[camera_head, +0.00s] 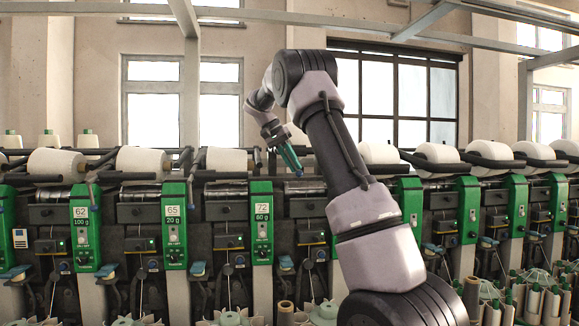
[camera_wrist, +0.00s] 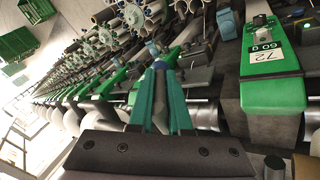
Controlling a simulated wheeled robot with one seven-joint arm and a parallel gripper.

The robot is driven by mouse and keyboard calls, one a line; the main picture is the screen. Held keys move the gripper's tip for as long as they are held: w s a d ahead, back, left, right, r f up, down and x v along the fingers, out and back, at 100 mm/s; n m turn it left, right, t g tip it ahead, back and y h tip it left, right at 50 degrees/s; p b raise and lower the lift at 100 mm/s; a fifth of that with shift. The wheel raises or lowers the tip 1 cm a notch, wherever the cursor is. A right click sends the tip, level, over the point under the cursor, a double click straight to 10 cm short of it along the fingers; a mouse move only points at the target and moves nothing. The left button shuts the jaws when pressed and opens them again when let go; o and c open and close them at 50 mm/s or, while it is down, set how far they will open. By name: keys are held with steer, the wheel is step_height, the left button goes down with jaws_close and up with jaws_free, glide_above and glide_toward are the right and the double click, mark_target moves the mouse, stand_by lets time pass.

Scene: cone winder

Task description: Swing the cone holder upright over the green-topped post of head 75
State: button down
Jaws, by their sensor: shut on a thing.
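My gripper (camera_head: 288,158) is high in front of the row of winding heads, just right of head 72. In the wrist view its green fingers (camera_wrist: 160,72) close together on a small dark part of the cone holder (camera_wrist: 168,57); little of the holder shows, and its tilt cannot be told. The green-topped post of head 72 (camera_head: 262,222) also shows, upside down, in the wrist view (camera_wrist: 270,62). The post of head 75 is mostly hidden behind my arm in the head view; its number is not readable in either view.
Posts of head 62 (camera_head: 83,228) and head 65 (camera_head: 174,222) stand to the left, more green-topped posts (camera_head: 469,208) to the right. White cones (camera_head: 143,160) lie along dark rollers. Cones and bars crowd both sides of my gripper; above the row is free room.

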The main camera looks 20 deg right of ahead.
steer(key=h, duration=0.2)
steer(key=d+r+h, duration=0.1)
steer(key=d+g+h, duration=0.1)
steer(key=h, duration=0.1)
steer(key=shift+s+r+h, duration=0.25)
steer(key=shift+r+h, duration=0.05)
steer(key=shift+r, duration=0.1)
steer(key=shift+s+d+r+g+h, duration=0.15)
steer(key=shift+r+g+h, duration=0.2)
steer(key=shift+h, duration=0.5)
steer(key=shift+w+d+r+g+h, duration=0.15)
steer(key=shift+r+h, duration=0.3)
steer(key=shift+h, duration=0.45)
steer(key=shift+s+d+r+g+h, duration=0.15)
steer(key=shift+r+h, duration=0.25)
steer(key=shift+h, duration=0.45)
steer(key=c, duration=1.1)
jaws_free()
steer(key=shift+o, duration=1.2)
steer(key=shift+d, duration=0.25)
steer(key=v, duration=1.1)
steer(key=shift+a, duration=0.15)
